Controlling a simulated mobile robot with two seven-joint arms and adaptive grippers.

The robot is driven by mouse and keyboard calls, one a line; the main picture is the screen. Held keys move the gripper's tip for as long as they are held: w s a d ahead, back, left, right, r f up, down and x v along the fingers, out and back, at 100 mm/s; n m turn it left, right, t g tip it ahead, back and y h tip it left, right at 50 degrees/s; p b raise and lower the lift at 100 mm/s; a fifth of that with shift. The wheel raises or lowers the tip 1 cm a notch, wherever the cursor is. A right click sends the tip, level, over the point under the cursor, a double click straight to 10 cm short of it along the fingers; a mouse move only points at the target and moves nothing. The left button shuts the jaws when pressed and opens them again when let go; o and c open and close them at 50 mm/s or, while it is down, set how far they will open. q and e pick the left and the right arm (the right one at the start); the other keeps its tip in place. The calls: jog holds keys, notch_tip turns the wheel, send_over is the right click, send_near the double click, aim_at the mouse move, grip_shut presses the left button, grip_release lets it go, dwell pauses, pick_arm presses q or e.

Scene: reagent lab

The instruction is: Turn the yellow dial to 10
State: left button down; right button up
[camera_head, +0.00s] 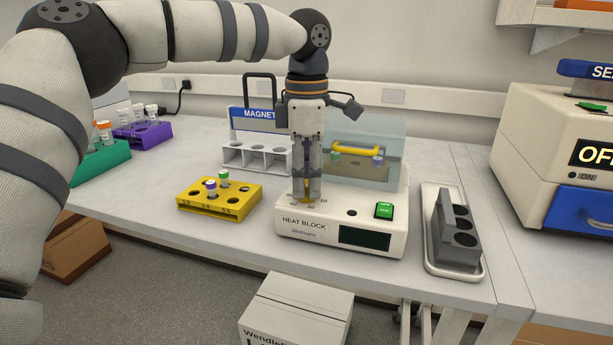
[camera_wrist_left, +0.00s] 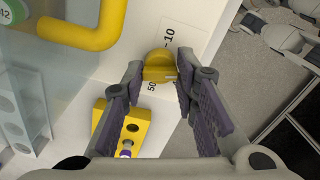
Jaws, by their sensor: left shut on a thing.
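The yellow dial sits on the heat block's top near its front left. In the left wrist view the dial (camera_wrist_left: 158,66) is between my left fingertips, with the printed marks 10 and 50 beside it. My left gripper (camera_head: 308,200) points down onto the heat block (camera_head: 300,240) and is shut on the dial. In the left wrist view the gripper (camera_wrist_left: 160,75) has one finger on each side of the dial. In the head view the fingers mostly hide the dial. My right gripper is not in view.
The heat block has a clear lid with a yellow handle (camera_head: 356,148), a green button (camera_head: 384,210) and a dark display (camera_head: 364,237). A yellow rack (camera_head: 232,212) stands to the left, the magnet rack (camera_head: 240,158) behind. A grey block in a tray (camera_head: 431,258) is at right.

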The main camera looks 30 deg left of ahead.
pick_arm(q)
jog(key=n, duration=1.1)
jog(key=shift+n, duration=1.6)
jog(key=c, duration=1.3)
grip_release()
